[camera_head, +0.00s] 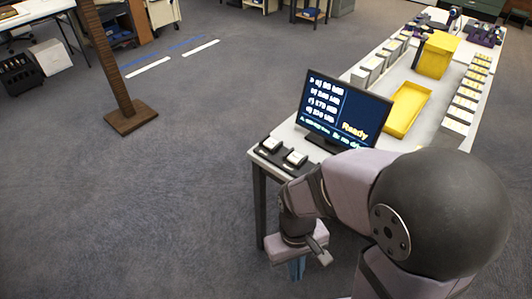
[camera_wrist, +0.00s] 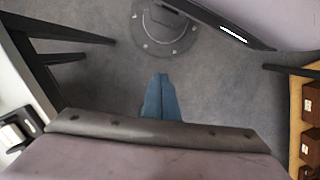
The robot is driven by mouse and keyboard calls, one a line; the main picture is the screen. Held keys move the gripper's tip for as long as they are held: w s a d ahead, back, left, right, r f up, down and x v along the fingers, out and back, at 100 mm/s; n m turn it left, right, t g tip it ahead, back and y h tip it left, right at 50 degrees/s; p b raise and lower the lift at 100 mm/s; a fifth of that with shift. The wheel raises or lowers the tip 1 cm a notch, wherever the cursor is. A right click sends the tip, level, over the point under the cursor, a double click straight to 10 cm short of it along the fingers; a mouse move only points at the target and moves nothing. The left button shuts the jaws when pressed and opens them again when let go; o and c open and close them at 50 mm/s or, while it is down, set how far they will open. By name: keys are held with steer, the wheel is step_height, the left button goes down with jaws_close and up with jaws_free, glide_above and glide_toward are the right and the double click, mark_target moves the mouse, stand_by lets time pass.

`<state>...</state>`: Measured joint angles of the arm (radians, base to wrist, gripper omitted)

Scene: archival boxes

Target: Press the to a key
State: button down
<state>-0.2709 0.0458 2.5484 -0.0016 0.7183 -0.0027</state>
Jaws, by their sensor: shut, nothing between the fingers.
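Two white keys on dark bases sit on the near left end of the white table, a left key (camera_head: 271,144) and a right key (camera_head: 296,158). Their labels are too small to read. A monitor (camera_head: 345,108) behind them shows lines of text and "Ready". My gripper (camera_head: 297,270) has blue fingers, shut and empty, pointing down beside the table's near end, apart from the keys. In the wrist view the fingers (camera_wrist: 160,95) are together over the grey floor. One white key (camera_wrist: 14,134) shows at the left edge there.
The long table (camera_head: 440,135) holds a yellow tray (camera_head: 407,108), a yellow bin (camera_head: 437,55) and rows of small boxes. A wooden post (camera_head: 131,120) stands on the open floor at left. In the wrist view, a wooden shelf with brown boxes (camera_wrist: 311,97) is at right.

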steer(key=w+a+f+n+h+b, duration=0.1)
steer(key=w+a+f+n+b, duration=0.1)
steer(key=w+a+f+b, duration=0.3)
steer(key=a+f+n+h+b, duration=0.1)
steer(key=a+f+n+b, duration=0.15)
steer(key=f, duration=0.55)
steer(key=w+a+f+n+t+h+b, duration=0.1)
steer(key=w+a+f+t+b, duration=0.1)
steer(key=w, duration=0.4)
steer(key=w+a+f+n+t+h+b, duration=0.1)
steer(key=w+a+n+t+b, duration=0.1)
steer(key=w, duration=0.5)
steer(key=w+a+r+m+t+h, duration=0.1)
steer(key=w+r+m+t+h, duration=0.35)
steer(key=w+r, duration=0.8)
steer(key=w+d+r+m+t+h, duration=0.1)
steer(key=w+r+m+t, duration=0.3)
steer(key=r+m, duration=0.7)
steer(key=shift+w+d+r+m+h+p, duration=0.15)
steer(key=shift+w+d+m+h+p, duration=0.35)
steer(key=shift+m, duration=1.6)
